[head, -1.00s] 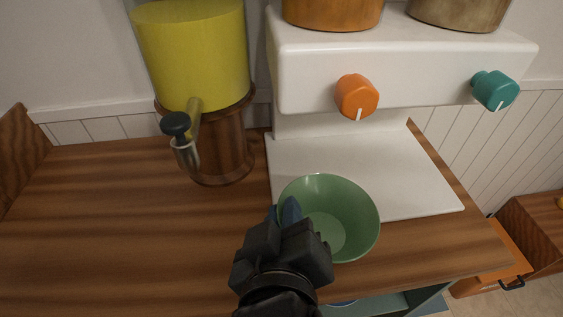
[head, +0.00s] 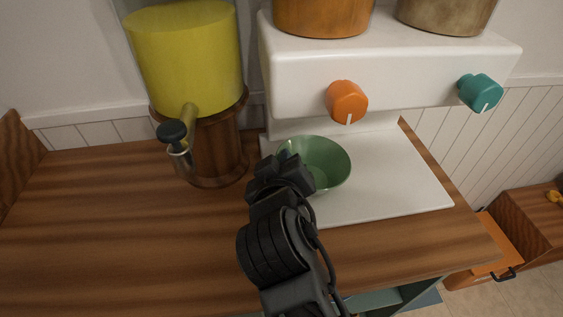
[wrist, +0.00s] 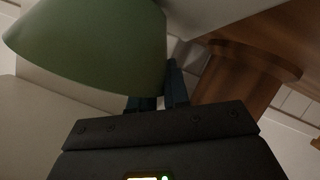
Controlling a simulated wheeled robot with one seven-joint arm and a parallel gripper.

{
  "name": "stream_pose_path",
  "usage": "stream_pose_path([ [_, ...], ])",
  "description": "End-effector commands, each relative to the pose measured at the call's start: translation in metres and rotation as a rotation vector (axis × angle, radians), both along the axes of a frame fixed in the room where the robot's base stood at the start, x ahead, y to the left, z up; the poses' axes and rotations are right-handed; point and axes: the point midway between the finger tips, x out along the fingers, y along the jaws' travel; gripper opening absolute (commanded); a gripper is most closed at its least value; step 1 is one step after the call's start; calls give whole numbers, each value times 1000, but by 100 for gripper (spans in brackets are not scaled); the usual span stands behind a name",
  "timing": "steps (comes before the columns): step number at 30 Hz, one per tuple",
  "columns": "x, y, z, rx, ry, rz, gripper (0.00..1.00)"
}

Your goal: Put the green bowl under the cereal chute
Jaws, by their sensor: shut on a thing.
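The green bowl (head: 329,163) is upright over the white base plate of the cereal dispenser, below the orange knob. It fills the upper left of the wrist view (wrist: 95,45). My gripper (head: 285,162) is shut on the bowl's left rim; its blue fingertips also show in the wrist view (wrist: 160,95). The white cereal dispenser (head: 385,72) has an orange knob (head: 347,101) and a teal knob (head: 480,92) on its front. The chute openings are hidden under its overhang. I cannot tell whether the bowl touches the plate.
A yellow drink dispenser (head: 188,60) on a brown wooden stand (head: 215,145) is close to the left of my gripper, its tap (head: 175,138) sticking forward. The wooden counter (head: 120,230) is clear at left. The white base plate (head: 405,185) is bare at right.

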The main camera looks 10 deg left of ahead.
Motion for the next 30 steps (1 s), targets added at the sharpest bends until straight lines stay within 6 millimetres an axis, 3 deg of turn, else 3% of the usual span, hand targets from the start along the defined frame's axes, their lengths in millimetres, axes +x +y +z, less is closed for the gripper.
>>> stream_pose_path([
  [6, 0, 0, -4, 0, -2, -1, 0],
  [7, 0, -1, -4, -1, 0, -1, 17],
  [15, 0, -1, -4, 0, -1, -1, 42],
  [24, -3, -1, -2, 0, -1, 0, 42],
  [30, -30, -3, 7, 1, -2, 0, 42],
])
